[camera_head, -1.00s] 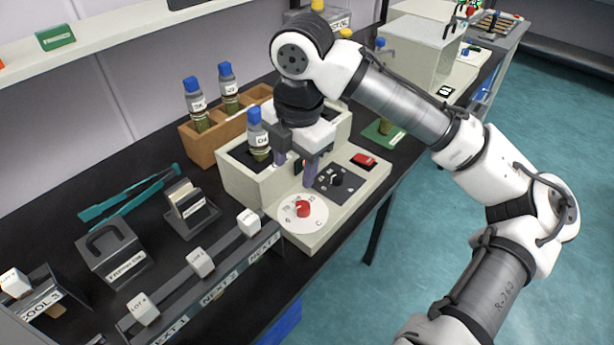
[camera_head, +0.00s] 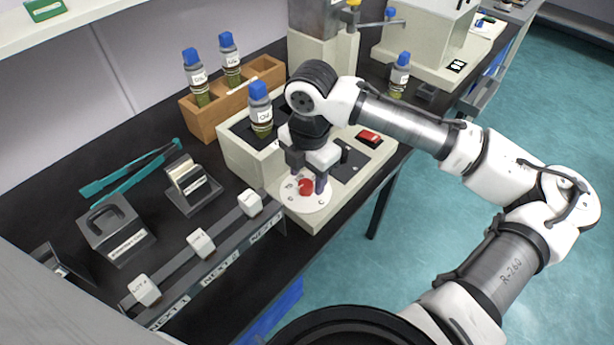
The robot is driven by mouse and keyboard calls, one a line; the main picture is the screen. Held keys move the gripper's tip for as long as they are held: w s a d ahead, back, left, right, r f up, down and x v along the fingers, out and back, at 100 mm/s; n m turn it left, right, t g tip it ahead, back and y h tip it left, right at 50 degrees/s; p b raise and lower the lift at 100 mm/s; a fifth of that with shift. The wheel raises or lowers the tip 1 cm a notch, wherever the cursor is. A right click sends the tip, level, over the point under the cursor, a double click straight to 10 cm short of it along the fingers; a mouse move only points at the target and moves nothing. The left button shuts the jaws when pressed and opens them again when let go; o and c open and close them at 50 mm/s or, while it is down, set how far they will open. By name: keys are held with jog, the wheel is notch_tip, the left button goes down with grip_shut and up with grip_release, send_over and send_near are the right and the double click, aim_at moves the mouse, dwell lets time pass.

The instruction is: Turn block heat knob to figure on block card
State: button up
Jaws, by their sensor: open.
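The red knob (camera_head: 305,187) sits on a round white dial (camera_head: 312,203) at the front of the cream block heater (camera_head: 250,160). My gripper (camera_head: 306,184) is open and points down over the dial, with its fingers on either side of the red knob. I cannot tell whether the fingers touch it. The gripper hides part of the dial and its figures. A blue-capped bottle (camera_head: 261,112) stands in the heater's well. A small card stand (camera_head: 190,184) is to the left of the heater; its figures are too small to read.
A wooden rack (camera_head: 205,122) with two blue-capped bottles stands behind the heater. A rail (camera_head: 222,262) with white blocks runs in front. Teal tongs (camera_head: 130,178) and a grey weight (camera_head: 115,232) lie left. A red switch (camera_head: 369,137) and black panel are just right of my gripper.

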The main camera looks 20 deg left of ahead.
jog(key=shift+f, duration=0.95)
jog(key=c, duration=1)
jog(key=shift+o, duration=0.2)
jog(key=shift+r+m, duration=0.1)
jog(key=shift+m, duration=0.2)
jog(key=m+p, duration=0.2)
jog(key=m, duration=0.2)
jog(key=m+p, duration=0.1)
jog(key=m, duration=0.4)
